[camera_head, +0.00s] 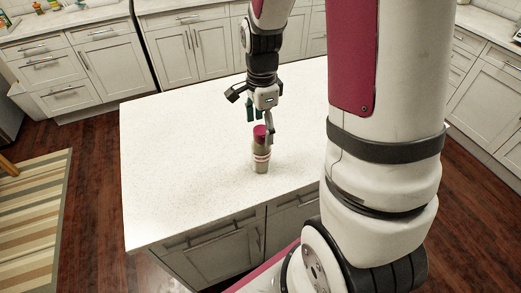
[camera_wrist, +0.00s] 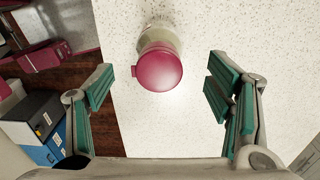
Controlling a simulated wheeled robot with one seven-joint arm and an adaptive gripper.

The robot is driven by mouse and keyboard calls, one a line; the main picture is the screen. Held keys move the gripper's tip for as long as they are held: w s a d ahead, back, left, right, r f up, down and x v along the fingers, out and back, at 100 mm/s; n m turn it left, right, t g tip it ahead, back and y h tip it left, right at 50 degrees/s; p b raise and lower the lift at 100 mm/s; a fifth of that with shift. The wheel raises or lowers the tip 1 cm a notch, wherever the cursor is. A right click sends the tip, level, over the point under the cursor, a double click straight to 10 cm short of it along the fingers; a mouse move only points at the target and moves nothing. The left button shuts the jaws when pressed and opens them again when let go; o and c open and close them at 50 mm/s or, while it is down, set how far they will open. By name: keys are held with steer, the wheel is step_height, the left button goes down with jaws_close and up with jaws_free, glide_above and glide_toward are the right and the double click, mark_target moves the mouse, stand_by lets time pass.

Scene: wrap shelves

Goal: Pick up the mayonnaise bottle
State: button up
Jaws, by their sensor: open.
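The mayonnaise bottle (camera_head: 261,158) stands upright on the white speckled island counter (camera_head: 175,150), with a red cap and a pale body with a label band. In the wrist view its red cap (camera_wrist: 158,68) shows from above, between and a little beyond my fingertips. My gripper (camera_head: 259,118) points down right above the bottle, around cap height. In the wrist view my gripper (camera_wrist: 160,85) is open and empty, its green-padded fingers wide apart on either side of the cap. Neither finger touches the cap in that view. Most of the bottle's body is hidden under the cap there.
The counter around the bottle is clear. Its front edge (camera_head: 230,218) lies close to the bottle, above grey drawers. Cabinets (camera_head: 110,62) line the back wall. A striped rug (camera_head: 35,215) lies on the wooden floor at left. My arm blocks the right side of the head view.

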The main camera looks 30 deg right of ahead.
mark_target(261, 140)
steer(key=shift+a+f+p, duration=0.1)
steer(key=shift+f+p, duration=0.5)
steer(key=shift+f, duration=2.35)
steer(key=c, duration=1.6)
steer(key=shift+r, duration=0.15)
